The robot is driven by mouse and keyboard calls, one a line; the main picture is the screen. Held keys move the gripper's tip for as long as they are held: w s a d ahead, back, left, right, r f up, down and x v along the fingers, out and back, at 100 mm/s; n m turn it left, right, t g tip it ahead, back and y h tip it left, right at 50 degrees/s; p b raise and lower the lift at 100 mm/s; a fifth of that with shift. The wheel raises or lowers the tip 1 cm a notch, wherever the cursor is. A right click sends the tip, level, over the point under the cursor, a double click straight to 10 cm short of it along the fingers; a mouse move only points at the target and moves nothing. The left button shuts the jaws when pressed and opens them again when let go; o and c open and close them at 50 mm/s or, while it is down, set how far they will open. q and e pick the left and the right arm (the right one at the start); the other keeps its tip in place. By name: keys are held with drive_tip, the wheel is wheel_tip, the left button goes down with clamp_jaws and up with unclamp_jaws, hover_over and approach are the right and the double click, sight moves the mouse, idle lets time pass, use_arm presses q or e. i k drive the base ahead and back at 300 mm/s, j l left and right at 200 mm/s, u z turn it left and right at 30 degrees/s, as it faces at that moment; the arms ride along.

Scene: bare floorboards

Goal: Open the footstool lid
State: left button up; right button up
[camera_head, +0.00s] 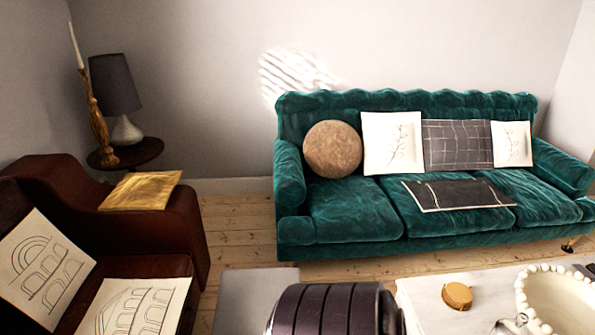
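No footstool can be made out for certain. A grey flat-topped block (254,297) is partly in view at the bottom edge, left of centre; I cannot tell whether it is the footstool, and no lid seam or raised lid shows on it. A dark purple ribbed rounded object (328,312) is in front of its right side, cut off by the bottom edge. Neither of my grippers is in view.
A green velvet sofa (352,212) with cushions stands at the back wall. A brown armchair (180,225) is at left, beside a side table (145,150) with a lamp. A white table (425,300) holds a round wooden box (457,295) and a beaded bowl (560,300). Floorboards (235,225) between are bare.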

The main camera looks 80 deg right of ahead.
sight(247, 299)
drive_tip(key=z, duration=2)
